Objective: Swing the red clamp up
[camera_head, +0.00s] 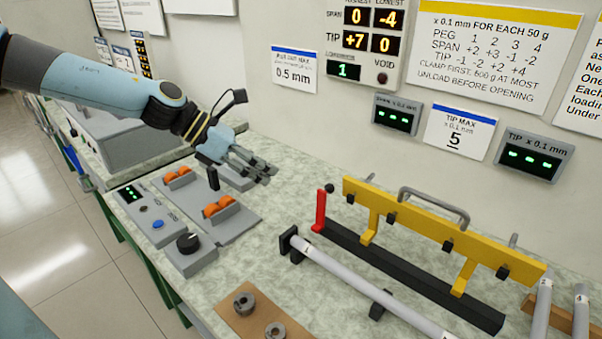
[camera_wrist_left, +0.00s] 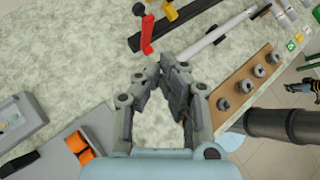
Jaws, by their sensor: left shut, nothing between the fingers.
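The red clamp (camera_head: 320,211) is a short red lever at the left end of a long black bar (camera_head: 400,270). It stands roughly upright in the head view, with a black knob by its top. In the left wrist view the red clamp (camera_wrist_left: 148,34) is just beyond the fingertips, apart from them. My left gripper (camera_head: 266,174) hangs above the bench, to the left of the clamp and higher in the picture. Its fingers (camera_wrist_left: 163,66) are together with nothing between them.
A yellow beam (camera_head: 430,226) with a grey handle stands along the black bar. A grey-white rod (camera_head: 365,288) lies in front of it. A wooden board (camera_head: 250,323) holds ring weights. A grey fixture with orange rollers (camera_head: 219,206) and a control box lie left. Bench between is clear.

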